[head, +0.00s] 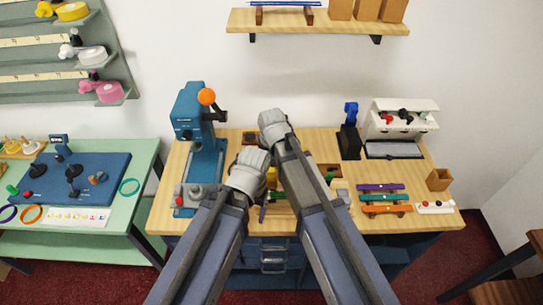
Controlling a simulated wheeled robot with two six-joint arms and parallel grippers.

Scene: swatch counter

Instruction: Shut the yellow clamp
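A small yellow piece (271,177) shows in the gap between my two forearms in the head view, over the wooden counter (228,228). It may be the yellow clamp, but too little shows to tell its form or whether it is open. My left arm's grey end (250,160) is just left of the yellow piece. My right arm's grey end (274,122) is beyond it, further up the picture. The fingers of both grippers are hidden, so I cannot see whether either touches or holds anything.
A blue press (190,110) with an orange knob stands on the counter's left. On the right are a blue-topped stand (350,130), a white rack (402,112) and purple, teal and orange strips (380,187).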

